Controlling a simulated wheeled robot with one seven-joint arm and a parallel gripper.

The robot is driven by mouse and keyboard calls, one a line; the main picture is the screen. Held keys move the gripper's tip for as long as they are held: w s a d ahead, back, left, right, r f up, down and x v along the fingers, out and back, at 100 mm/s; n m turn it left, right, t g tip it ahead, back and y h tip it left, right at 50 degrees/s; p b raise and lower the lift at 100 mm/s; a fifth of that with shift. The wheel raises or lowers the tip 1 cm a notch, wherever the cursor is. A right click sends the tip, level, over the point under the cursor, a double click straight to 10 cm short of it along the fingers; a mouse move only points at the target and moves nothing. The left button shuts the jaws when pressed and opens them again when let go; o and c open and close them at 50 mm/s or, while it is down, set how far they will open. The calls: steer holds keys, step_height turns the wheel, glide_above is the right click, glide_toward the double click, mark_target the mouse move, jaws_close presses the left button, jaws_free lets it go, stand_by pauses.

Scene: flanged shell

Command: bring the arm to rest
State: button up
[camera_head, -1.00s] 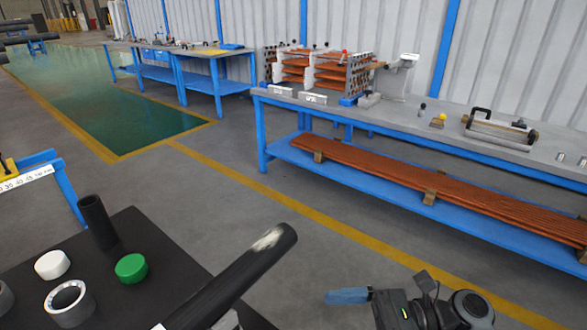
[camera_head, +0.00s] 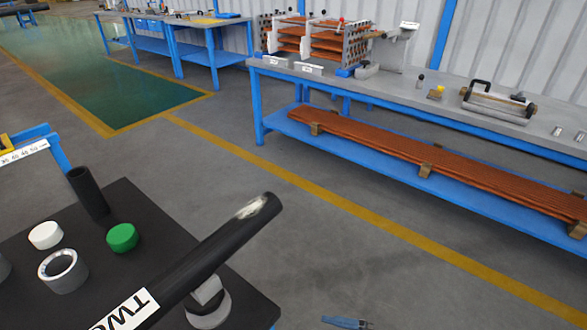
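My gripper (camera_head: 346,322) shows only as a small blue tip at the bottom edge of the view, right of centre. It hangs over bare grey floor, apart from the dark table and from the blue workbench. Most of the gripper and the arm is cut off below the frame. The blue fingers run together from this angle, so I cannot tell whether they are open or shut. Nothing is seen in them.
A black-topped table (camera_head: 155,240) at lower left carries a slanted black pipe (camera_head: 215,248), an upright black tube (camera_head: 88,193), a green cap (camera_head: 122,238), a white cap (camera_head: 46,235) and a grey ring (camera_head: 63,270). A blue workbench (camera_head: 350,88) stands behind; floor between is clear.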

steer(key=s+d+f+n+t+h, duration=0.25)
steer(key=s+d+h, duration=0.2)
steer(key=s, duration=0.35)
steer(key=s+d+f+n+t+h, duration=0.1)
steer(key=s+d+n+t+h, duration=0.15)
steer(key=s+d+h, duration=0.35)
steer(key=s+d+r+n+t+h, duration=0.1)
steer(key=s+r+n, duration=0.4)
steer(key=r, duration=0.5)
steer(key=s+d+r+n+t+h, duration=0.1)
steer(key=s+d+r+n+t, duration=0.2)
steer(key=s+r+n, duration=0.3)
step_height(320, 180, up, 5)
steer(key=shift+n+t+h, duration=0.35)
steer(key=shift+n+t, duration=0.15)
steer(key=shift+n, duration=0.7)
